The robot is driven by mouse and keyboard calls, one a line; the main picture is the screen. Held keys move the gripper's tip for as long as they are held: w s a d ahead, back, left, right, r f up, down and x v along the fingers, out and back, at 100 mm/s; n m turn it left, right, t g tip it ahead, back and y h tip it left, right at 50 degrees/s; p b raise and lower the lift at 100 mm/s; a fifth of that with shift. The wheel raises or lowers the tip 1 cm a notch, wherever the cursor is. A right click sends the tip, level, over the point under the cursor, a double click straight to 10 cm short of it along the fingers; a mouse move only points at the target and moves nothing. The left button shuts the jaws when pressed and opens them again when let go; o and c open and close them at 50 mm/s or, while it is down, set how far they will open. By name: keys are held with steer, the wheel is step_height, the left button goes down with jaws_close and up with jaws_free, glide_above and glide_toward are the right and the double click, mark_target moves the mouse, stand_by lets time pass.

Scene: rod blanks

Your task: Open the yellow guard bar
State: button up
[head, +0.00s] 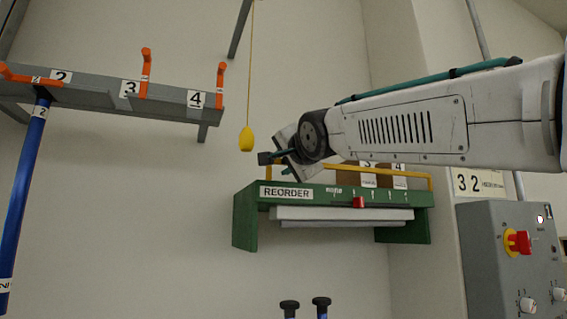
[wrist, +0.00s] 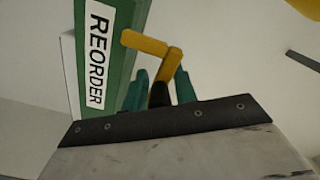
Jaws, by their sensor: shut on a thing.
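The yellow guard bar (head: 415,174) runs along the top front of the green shelf (head: 245,222) marked REORDER, in front of boxes, in the head view. My gripper (head: 280,157) is at the bar's left end, above the REORDER label. In the wrist view the bar's bent end (wrist: 150,44) comes down between my teal fingers (wrist: 160,84), which are shut on it. The exact contact is partly hidden by the fingers and by a dark part between them. My wrist hides part of the bar in the head view.
A yellow pull knob (head: 247,139) hangs on a cord just left of my gripper. A grey rack (head: 110,98) with orange hooks and a blue rod (head: 22,195) is at the left. A grey control box (head: 490,260) with a red knob stands at the right.

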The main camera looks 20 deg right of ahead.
steer(key=shift+s+t, duration=0.3)
steer(key=shift+t, duration=0.5)
steer(key=o, duration=0.7)
steer(key=shift+o, duration=0.2)
steer(key=s, duration=0.7)
steer(key=shift+s+f, duration=0.4)
steer(key=shift+f, duration=0.05)
